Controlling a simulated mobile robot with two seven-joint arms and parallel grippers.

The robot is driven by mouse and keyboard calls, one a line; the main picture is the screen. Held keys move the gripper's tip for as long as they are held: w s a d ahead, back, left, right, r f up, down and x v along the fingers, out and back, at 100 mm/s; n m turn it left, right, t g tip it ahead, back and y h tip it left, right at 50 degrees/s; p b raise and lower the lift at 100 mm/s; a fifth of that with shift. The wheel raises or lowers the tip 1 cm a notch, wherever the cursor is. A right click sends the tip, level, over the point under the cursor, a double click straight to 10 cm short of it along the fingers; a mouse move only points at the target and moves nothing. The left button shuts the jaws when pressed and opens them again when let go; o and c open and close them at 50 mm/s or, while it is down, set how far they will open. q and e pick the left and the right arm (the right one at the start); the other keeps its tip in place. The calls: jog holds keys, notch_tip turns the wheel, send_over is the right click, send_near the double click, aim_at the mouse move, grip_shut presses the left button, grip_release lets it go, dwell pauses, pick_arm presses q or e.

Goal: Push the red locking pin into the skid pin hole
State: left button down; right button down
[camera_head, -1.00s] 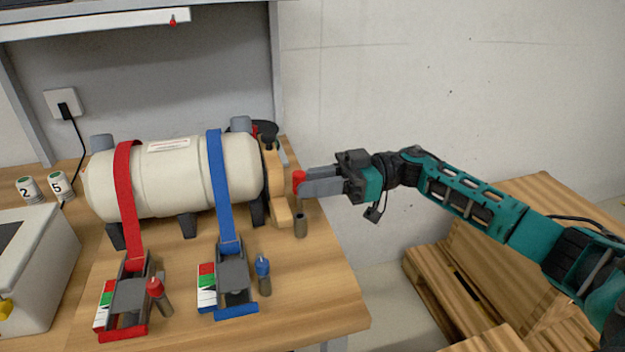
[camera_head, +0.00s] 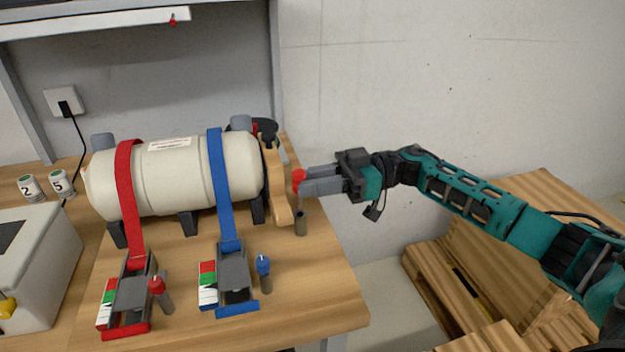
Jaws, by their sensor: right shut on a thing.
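The red locking pin shows as a round red head (camera_head: 299,176) at the fingertips of my right gripper (camera_head: 307,181). The gripper points left and is shut on it; the pin's shaft is hard to make out. A short grey upright socket (camera_head: 300,224) stands on the bench just below the fingertips, apart from them. I cannot tell whether the pin's lower end reaches it; this may be the skid pin hole. My left gripper is out of view.
A cream tank (camera_head: 180,175) lies left of the gripper, under a red strap (camera_head: 126,190) and a blue strap (camera_head: 219,185). A wooden bracket (camera_head: 276,180) stands close by. Red-topped (camera_head: 157,287) and blue-topped (camera_head: 263,267) posts stand in front. A pallet stack (camera_head: 455,275) is at right.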

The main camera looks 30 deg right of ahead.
jog(key=shift+r+p, duration=0.1)
jog(key=shift+p, duration=0.3)
jog(key=shift+f+b, duration=1.45)
jog(key=shift+f, duration=1.2)
jog(key=c, duration=0.9)
grip_release()
jog(key=shift+d, duration=0.15)
jog(key=b+v, duration=0.1)
jog(key=v, duration=1.1)
jog(key=shift+d+b, duration=0.3)
jog(key=shift+b, duration=0.05)
